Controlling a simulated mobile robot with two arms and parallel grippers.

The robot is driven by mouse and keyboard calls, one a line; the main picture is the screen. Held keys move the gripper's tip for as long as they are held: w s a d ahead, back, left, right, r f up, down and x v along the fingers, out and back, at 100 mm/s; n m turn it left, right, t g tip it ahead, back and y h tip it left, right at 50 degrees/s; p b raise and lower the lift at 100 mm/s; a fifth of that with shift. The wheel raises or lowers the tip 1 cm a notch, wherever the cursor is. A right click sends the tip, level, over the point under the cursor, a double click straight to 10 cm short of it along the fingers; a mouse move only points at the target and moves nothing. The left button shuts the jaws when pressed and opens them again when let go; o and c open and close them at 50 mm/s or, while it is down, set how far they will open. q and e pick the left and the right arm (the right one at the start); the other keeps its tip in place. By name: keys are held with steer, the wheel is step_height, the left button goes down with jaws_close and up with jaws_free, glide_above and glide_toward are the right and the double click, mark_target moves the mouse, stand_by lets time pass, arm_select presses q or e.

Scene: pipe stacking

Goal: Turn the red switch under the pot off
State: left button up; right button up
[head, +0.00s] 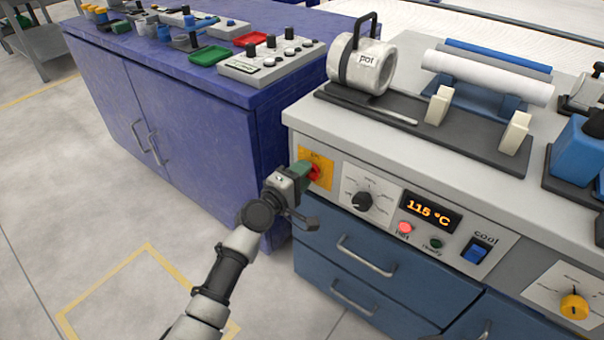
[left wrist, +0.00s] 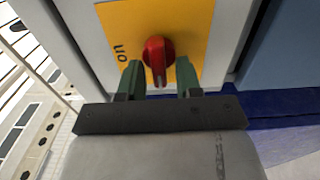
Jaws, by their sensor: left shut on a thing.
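The red switch (head: 314,173) is a small rotary knob on a yellow plate on the cabinet front, below the side where the pot (head: 372,68) stands. In the left wrist view the red switch (left wrist: 155,56) points roughly up and down the picture, with the word "on" printed on the plate to its left. My left gripper (head: 304,172) is at the plate, its green fingers on either side of the knob and shut on it. The wrist view shows these fingers (left wrist: 158,68) too. My right gripper is in neither view.
To the right on the panel are a black dial (head: 362,202), a display (head: 431,210) reading 115 °C, a red light (head: 405,229) and a blue switch (head: 475,250) marked "cool". Drawer handles (head: 365,257) stick out below. A blue cabinet (head: 190,125) stands left; the floor in front is clear.

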arm_select(q)
steer(key=o, duration=0.5)
steer(key=shift+o, duration=0.2)
steer(key=p+v, duration=0.1)
steer(key=v, duration=0.9)
steer(key=shift+s+a+p, duration=0.25)
steer(key=shift+s+p, duration=0.05)
steer(key=shift+p, duration=0.05)
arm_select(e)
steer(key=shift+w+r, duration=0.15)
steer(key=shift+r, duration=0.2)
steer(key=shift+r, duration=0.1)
